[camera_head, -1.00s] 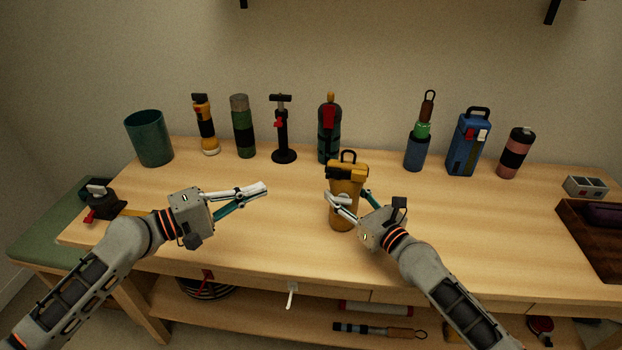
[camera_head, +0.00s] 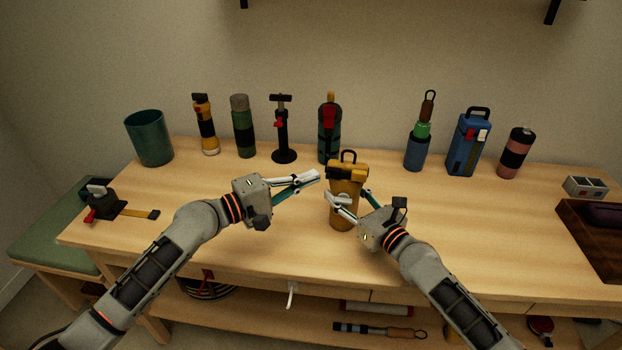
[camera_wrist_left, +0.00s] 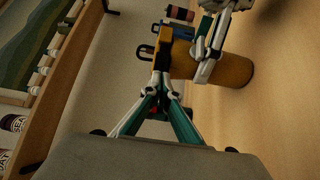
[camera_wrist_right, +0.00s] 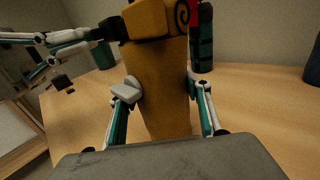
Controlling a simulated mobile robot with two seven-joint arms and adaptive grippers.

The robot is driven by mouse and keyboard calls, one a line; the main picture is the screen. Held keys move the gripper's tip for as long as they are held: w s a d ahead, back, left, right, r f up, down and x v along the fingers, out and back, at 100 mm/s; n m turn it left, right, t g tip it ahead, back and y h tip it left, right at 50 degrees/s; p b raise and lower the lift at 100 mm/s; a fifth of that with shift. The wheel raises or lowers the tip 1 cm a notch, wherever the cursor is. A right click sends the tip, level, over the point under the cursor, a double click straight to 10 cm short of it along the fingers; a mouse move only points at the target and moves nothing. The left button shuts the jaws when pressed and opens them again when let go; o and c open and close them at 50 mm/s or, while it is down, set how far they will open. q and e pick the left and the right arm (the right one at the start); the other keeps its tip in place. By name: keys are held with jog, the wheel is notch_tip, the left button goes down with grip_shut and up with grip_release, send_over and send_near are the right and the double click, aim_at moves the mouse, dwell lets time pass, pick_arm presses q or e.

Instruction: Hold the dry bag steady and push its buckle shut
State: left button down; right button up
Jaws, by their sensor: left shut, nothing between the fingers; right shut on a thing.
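The yellow dry bag (camera_head: 344,213) stands upright on the table, with a black handle loop and a dark buckle (camera_head: 334,173) at its top. My right gripper (camera_head: 347,197) is shut on the bag's body from the right; the right wrist view shows a finger on each side of the bag (camera_wrist_right: 158,90). My left gripper (camera_head: 317,176) is shut and empty, its tips just left of the bag's top. In the left wrist view the left fingertips (camera_wrist_left: 163,52) appear near the bag's top (camera_wrist_left: 176,45); whether they touch it I cannot tell.
A row of bottles, a pump (camera_head: 284,130) and a blue case (camera_head: 467,145) stand along the back. A teal cup (camera_head: 149,138) is at the back left, a black clamp-like device (camera_head: 103,203) at the left edge. A wooden tray (camera_head: 590,240) lies at the right. The front middle is clear.

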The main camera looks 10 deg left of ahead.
pick_arm(q)
jog(key=shift+d, duration=0.45)
jog(key=shift+s+d, duration=0.15)
jog(key=shift+d, duration=1.25)
jog(key=shift+a, duration=0.15)
send_near(329, 178)
jog(key=a, duration=0.5)
jog(key=shift+s+r, duration=0.1)
jog(key=shift+s, duration=0.4)
